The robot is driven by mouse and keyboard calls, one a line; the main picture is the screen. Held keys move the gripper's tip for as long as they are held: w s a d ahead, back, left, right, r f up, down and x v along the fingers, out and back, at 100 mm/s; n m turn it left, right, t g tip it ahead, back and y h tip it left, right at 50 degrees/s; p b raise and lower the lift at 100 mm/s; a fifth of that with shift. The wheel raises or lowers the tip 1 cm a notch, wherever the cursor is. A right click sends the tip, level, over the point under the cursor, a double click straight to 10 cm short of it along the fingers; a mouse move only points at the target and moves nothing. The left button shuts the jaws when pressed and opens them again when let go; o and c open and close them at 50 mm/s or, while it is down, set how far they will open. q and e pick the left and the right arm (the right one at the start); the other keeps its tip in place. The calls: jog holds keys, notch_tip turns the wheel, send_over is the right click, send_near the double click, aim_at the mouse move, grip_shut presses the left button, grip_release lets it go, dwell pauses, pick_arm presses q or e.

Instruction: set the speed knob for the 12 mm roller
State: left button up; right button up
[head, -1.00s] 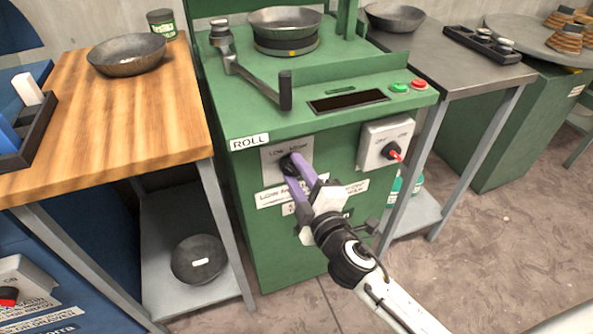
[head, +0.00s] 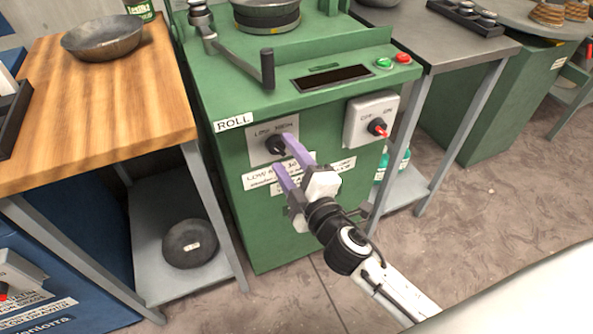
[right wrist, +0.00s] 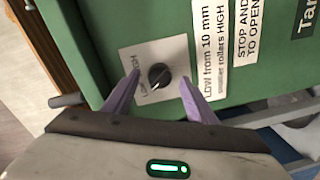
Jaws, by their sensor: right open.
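The speed knob (head: 276,145) is a black round knob on a grey plate marked LOW and HIGH, on the front of the green ROLL machine. It also shows in the right wrist view (right wrist: 158,75), between the fingertips and a little beyond them. A white label (right wrist: 213,60) beside the knob reads "LOW from 10 mm", "smaller rollers HIGH". My left gripper is not in view.
A grey switch box (head: 371,121) with a red-marked knob sits right of the speed knob. A crank handle (head: 266,70) juts out above. Green (head: 384,63) and red (head: 403,58) buttons are on the top. A wooden table (head: 110,100) stands at the left.

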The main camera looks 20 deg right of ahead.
pick_arm(q)
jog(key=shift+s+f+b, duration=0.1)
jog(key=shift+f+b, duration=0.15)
jog(key=shift+b, duration=0.05)
pick_arm(e)
jog(key=s, duration=0.8)
jog(key=shift+d+r, duration=0.25)
jog(key=shift+r, duration=0.05)
pick_arm(q)
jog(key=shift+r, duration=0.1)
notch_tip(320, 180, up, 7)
jog(key=p, duration=1)
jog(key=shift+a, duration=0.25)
pick_arm(e)
jog(key=s+a+f+m+g+y, duration=0.1)
jog(key=s+f+m+g, duration=0.7)
jog(key=s+f+m, duration=0.4)
jog(key=s+f, duration=0.1)
jog(key=s, duration=0.2)
jog(key=shift+s+a+f+g+y, duration=0.2)
jog(key=shift+s+a+g+y, duration=0.05)
jog(key=shift+s+g+y, duration=0.05)
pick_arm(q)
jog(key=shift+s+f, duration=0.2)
